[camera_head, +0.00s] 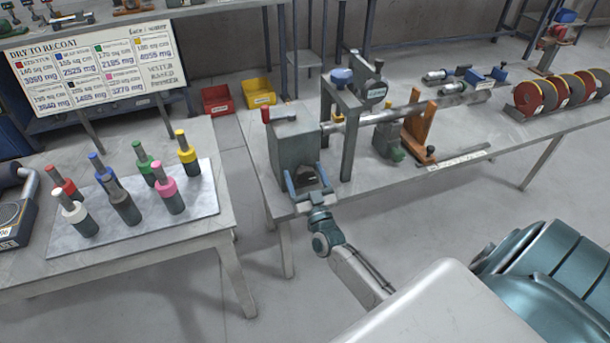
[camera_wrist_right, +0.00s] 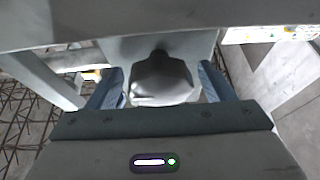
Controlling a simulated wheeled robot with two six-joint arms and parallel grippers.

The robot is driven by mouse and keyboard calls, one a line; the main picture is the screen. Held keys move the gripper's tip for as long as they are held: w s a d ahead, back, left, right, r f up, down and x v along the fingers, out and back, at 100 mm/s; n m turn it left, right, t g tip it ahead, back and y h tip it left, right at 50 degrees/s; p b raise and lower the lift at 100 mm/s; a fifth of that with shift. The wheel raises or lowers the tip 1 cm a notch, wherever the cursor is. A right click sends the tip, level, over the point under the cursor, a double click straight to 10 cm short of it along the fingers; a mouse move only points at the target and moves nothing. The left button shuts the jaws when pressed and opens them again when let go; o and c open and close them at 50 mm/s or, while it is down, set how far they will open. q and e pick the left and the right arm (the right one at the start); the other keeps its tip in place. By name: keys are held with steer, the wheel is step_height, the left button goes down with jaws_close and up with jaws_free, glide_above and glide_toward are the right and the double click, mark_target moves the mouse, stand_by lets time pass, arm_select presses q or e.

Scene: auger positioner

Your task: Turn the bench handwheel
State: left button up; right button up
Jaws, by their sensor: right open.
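A grey rounded knob-like part, seemingly the handwheel (camera_wrist_right: 162,78), shows in the right wrist view between my right gripper's fingers. My right gripper (camera_head: 308,181) is open, at the front of a grey box (camera_head: 295,143) on the bench's near left corner. Its two blue fingers also show in the right wrist view (camera_wrist_right: 162,92), one on each side of the knob. Whether they touch it I cannot tell. In the head view the gripper and the box's front mostly hide the knob. My left gripper is not in view.
A grey frame (camera_head: 347,140) and a long metal shaft (camera_head: 410,109) stand right of the box. An orange bracket (camera_head: 418,133) is beside the shaft. A side table (camera_head: 205,232) at left holds several coloured-top tools on a plate. Floor in front of the bench is clear.

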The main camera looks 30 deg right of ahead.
steer(key=shift+c, duration=0.2)
steer(key=c, duration=0.9)
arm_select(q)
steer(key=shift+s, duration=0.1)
